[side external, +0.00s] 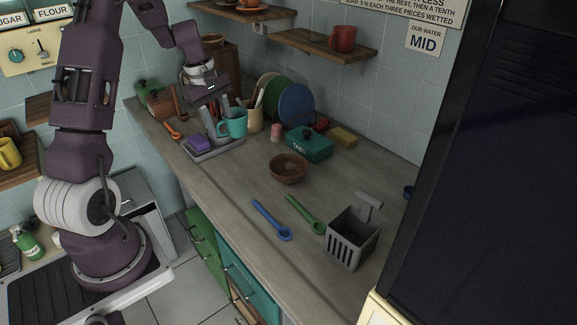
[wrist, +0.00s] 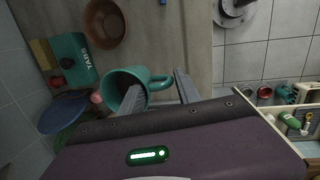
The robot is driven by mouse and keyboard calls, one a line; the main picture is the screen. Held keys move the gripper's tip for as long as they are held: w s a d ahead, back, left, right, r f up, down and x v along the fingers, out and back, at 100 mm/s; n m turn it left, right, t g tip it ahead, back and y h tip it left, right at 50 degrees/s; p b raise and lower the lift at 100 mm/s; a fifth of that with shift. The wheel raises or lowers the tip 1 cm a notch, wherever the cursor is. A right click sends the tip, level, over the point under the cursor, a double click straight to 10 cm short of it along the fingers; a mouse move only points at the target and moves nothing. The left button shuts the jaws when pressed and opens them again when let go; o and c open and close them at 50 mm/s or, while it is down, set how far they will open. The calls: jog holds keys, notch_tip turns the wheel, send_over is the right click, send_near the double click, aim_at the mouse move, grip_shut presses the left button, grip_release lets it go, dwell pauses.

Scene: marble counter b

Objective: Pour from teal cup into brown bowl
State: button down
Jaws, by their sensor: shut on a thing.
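The teal cup (side external: 235,123) is at my gripper, roughly upright, near the grey tray in the side view. In the wrist view the teal cup (wrist: 117,76) shows its rim and its handle.
A teal TABS box (side external: 309,144) sits behind the bowl, with a yellow sponge (side external: 343,136) beyond. Blue (side external: 268,217) and green (side external: 303,212) spoons and a grey basket (side external: 352,240) lie nearer. A grey tray (side external: 222,151) holds a purple block (side external: 198,144). Counter around the bowl is mostly clear.

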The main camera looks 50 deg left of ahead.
jog(key=shift+r, duration=0.55)
jog(key=shift+w+d+r, duration=0.1)
jog(key=shift+w+d, duration=0.05)
jog(key=shift+d, duration=0.05)
jog(key=w+d+n+y, duration=0.1)
jog(key=w+d+n, duration=0.5)
jog(key=d, duration=0.8)
jog(key=w+d+n, duration=0.3)
jog(key=w+d, duration=0.6)
jog(key=d, duration=0.4)
notch_tip(320, 180, down, 14)
jog(key=shift+r, duration=0.2)
jog(key=shift+s+a+r, duration=0.1)
jog(key=shift+a, duration=0.05)
jog(key=shift+s+a+r+t+h, duration=0.15)
jog(key=shift+a+r+t+h, duration=0.05)
jog(key=shift+a+h, duration=0.35)
jog(key=shift+s+a+r+t+h, duration=0.15)
jog(key=shift+a+r+t+h, duration=0.05)
jog(key=shift+a+h, duration=0.25)
jog(key=shift+s+a+r+t+h, duration=0.2)
jog(key=shift+a+h, duration=0.25)
jog(key=shift+h, duration=0.15)
jog(key=shift+s+a+r+n+t+h, duration=0.15)
jog(key=shift+s+a+r+h, duration=0.05)
jog(key=shift+a+r+h, duration=0.4)
jog(key=shift+s+a+r+n+t+h, duration=0.15)
jog(key=shift+a+r+h, duration=0.25)
jog(key=shift+r, duration=0.3)
